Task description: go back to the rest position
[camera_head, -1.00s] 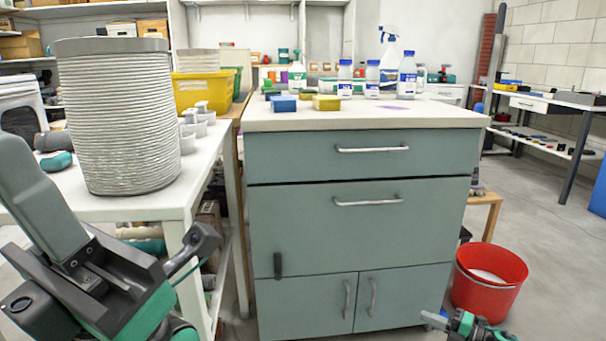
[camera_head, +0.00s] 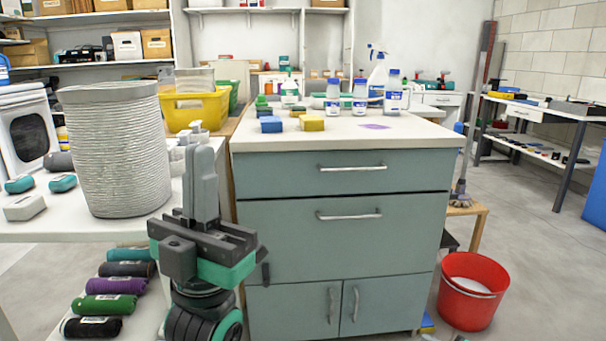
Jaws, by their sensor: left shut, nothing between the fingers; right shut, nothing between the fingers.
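My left gripper (camera_head: 202,185) stands in front of the left side of the grey-green cabinet, beside the white table. Its grey fingers point up and are closed together with nothing between them. Its black and green body shows below.
The cabinet (camera_head: 340,240) carries bottles, a spray bottle (camera_head: 378,75) and sponges. A ribbed grey bin (camera_head: 115,150) stands on the white table (camera_head: 90,228) at left. A red bucket (camera_head: 470,300) stands on the floor at right, where the floor is partly clear.

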